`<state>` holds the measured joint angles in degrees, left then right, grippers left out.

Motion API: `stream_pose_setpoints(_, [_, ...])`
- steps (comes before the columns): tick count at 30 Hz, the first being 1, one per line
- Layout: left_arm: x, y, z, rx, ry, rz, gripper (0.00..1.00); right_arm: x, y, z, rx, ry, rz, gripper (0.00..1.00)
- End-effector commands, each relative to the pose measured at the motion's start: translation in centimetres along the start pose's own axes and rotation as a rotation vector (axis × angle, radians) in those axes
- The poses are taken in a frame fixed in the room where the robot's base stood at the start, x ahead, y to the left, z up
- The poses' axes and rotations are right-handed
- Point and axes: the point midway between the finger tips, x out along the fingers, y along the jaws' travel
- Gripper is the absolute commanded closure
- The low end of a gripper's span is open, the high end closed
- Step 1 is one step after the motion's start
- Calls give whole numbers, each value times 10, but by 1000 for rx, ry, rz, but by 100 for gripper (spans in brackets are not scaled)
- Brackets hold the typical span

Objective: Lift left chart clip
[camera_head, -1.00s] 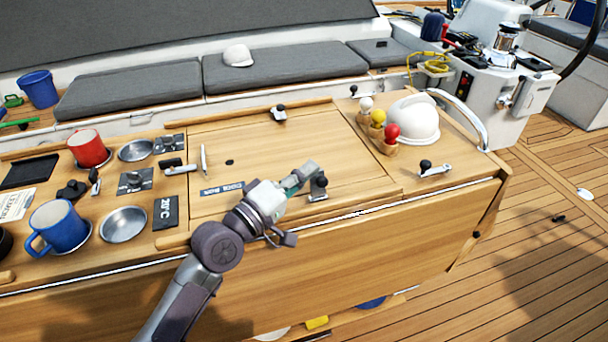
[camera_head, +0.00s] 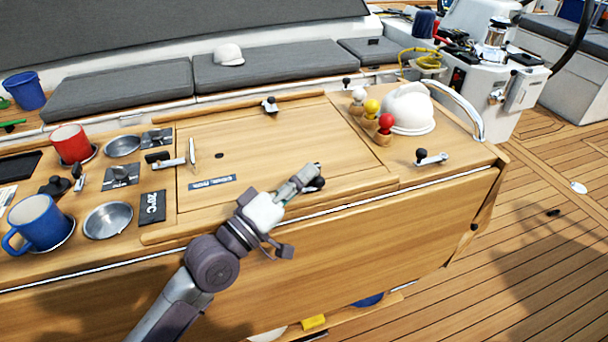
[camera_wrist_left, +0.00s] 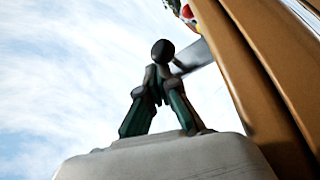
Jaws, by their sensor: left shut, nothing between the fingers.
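A chart clip with a round black knob (camera_head: 319,184) sits at the front edge of the wooden chart board (camera_head: 290,150), mostly hidden behind my gripper. My left gripper (camera_head: 312,172) is shut, its fingertips right at this clip. In the left wrist view the clip's black ball knob (camera_wrist_left: 162,50) stands just beyond the green-and-black fingers (camera_wrist_left: 160,84); whether they touch it I cannot tell. Another clip (camera_head: 269,104) stands at the board's back edge. I cannot tell from the pictures which one is called left. My right gripper is not in view.
Red, yellow and white knobbed pegs (camera_head: 385,124) and a white dome (camera_head: 408,110) stand to the right, by a metal rail (camera_head: 465,105). Another lever (camera_head: 430,158) is near them. Mugs (camera_head: 40,222) and metal bowls (camera_head: 108,220) are at left. The board's middle is mostly clear.

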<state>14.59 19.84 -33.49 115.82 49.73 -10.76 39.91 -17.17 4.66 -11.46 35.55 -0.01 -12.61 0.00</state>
Motion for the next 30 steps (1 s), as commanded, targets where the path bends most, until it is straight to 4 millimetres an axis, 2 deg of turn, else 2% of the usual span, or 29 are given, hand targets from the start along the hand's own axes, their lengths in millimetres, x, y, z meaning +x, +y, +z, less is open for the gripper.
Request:
stream_pose_setpoints(1, [-1, -4, 5, -6, -10, -9, 100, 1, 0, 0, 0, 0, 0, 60])
stream_pose_setpoints(16, [-2, -5, 8, -9, -15, -13, 100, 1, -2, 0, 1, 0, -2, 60])
stream_pose_setpoints(19, [-7, -6, 8, -8, -16, -14, 100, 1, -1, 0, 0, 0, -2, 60])
stream_pose_setpoints(23, [-25, -7, 8, -7, -17, -17, 100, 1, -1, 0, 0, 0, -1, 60])
stream_pose_setpoints(30, [-78, -5, 4, -2, -11, -13, 100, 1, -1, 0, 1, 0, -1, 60])
